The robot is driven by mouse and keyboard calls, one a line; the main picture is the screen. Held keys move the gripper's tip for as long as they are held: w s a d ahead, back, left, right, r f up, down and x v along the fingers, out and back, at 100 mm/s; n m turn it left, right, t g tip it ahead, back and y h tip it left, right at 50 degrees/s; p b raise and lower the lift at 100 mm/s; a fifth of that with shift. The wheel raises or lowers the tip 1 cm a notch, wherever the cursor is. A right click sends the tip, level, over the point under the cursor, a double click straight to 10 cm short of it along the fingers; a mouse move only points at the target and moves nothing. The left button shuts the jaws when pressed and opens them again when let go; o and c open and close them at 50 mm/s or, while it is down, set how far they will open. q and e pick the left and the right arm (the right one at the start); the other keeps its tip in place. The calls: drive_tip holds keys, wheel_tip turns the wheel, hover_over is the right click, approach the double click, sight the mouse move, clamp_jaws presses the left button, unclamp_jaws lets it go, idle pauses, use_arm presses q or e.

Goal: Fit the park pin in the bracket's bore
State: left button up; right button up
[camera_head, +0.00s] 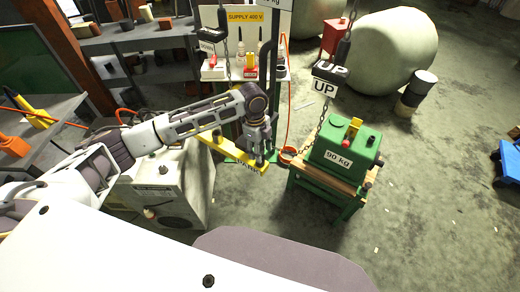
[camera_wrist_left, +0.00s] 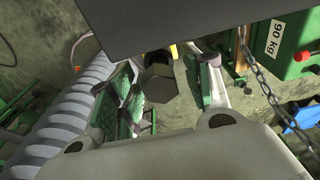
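My left gripper (camera_head: 258,150) points down over the front end of the yellow bracket arm (camera_head: 212,143), which carries a partly covered label reading "PARK". In the left wrist view the two green-padded fingers (camera_wrist_left: 168,88) stand apart. A dark, faceted piece (camera_wrist_left: 157,84), perhaps the park pin's head, is between them. I cannot tell whether the pads touch it. The bore is not visible, being hidden by the gripper or too small to make out. My right gripper is in neither view.
A green "90 kg" block (camera_head: 342,148) stands on a wood-topped green stand (camera_head: 318,181) right of the gripper, with a chain (camera_head: 322,118) and an "UP" sign (camera_head: 325,87) above it. A grey cabinet (camera_head: 170,190) is below the arm. Floor at the right is largely clear.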

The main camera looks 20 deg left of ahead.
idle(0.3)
use_arm(q)
drive_tip(key=shift+r, duration=0.1)
wheel_tip(320, 180, up, 12)
drive_tip(key=a, duration=0.1)
drive_tip(key=shift+w+a, duration=0.2)
idle(0.4)
drive_tip(key=shift+f, duration=0.2)
idle(0.7)
